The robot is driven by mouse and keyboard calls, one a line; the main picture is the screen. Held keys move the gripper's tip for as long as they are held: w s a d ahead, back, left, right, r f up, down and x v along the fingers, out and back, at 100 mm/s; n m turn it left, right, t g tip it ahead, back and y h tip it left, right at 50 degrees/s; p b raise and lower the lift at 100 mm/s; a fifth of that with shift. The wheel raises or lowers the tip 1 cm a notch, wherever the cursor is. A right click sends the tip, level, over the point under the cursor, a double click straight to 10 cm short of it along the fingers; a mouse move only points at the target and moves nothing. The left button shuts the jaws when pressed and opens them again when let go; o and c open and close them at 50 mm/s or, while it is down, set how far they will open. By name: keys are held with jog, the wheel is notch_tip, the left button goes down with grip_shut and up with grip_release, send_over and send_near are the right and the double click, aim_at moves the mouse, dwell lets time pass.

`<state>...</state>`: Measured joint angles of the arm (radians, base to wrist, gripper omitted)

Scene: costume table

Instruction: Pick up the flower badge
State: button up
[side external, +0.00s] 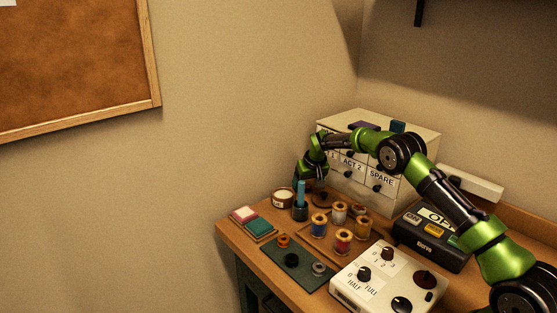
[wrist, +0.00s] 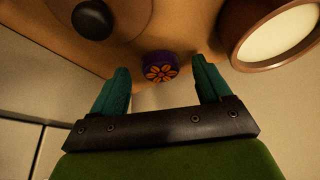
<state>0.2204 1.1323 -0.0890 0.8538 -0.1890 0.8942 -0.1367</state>
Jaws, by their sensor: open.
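The flower badge (wrist: 160,66) is a small round purple piece with an orange flower on its face, lying on the wooden table in the wrist view. My gripper (wrist: 160,72) is open, with one teal finger on each side of the badge in the picture. I see no contact between fingers and badge, and the height gap is hard to tell. In the side external view my arm's green end reaches down at the table's back, beside the drawer cabinet. There I cannot make out the badge, and its spot seems hidden behind the teal upright item.
A round tin with a cream top (wrist: 282,38) stands close right of the badge. A brown disc with a black knob (wrist: 93,20) is at upper left. The drawer cabinet (side external: 414,192), teal upright item (side external: 301,194) and thread spools (side external: 342,241) crowd the area.

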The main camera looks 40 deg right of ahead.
jog(key=shift+w+f, duration=0.15)
jog(key=shift+f, duration=0.1)
jog(key=c, duration=1.1)
jog(key=shift+r, duration=0.1)
